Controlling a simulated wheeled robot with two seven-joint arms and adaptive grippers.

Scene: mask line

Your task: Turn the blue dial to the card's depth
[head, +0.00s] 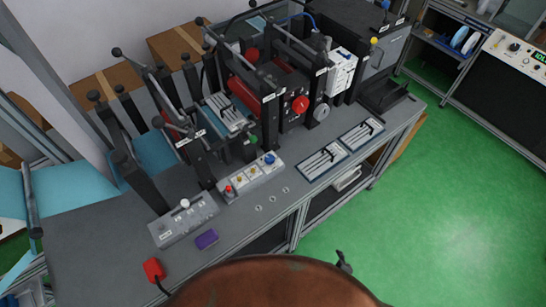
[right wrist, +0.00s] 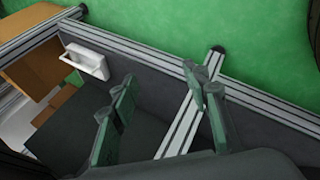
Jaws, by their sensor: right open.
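The blue dial (head: 270,158) is a small round knob at the right end of a light grey control box (head: 250,177) on the bench, in the head view. I cannot read its setting. No depth card can be made out for certain; a small purple block (head: 207,239) lies on the bench top near the front. My right gripper (head: 343,262) shows only as a small dark tip over the floor, in front of the bench and away from the dial. In the right wrist view its green fingers (right wrist: 165,108) are spread with nothing between them. My left gripper is not in view.
A second grey box (head: 184,220) and a red push button (head: 153,269) are on the bench at left. Black machine frames with levers stand behind the dial. Two slotted panels (head: 322,163) (head: 361,134) lie to its right. Green floor (head: 440,205) is clear at right.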

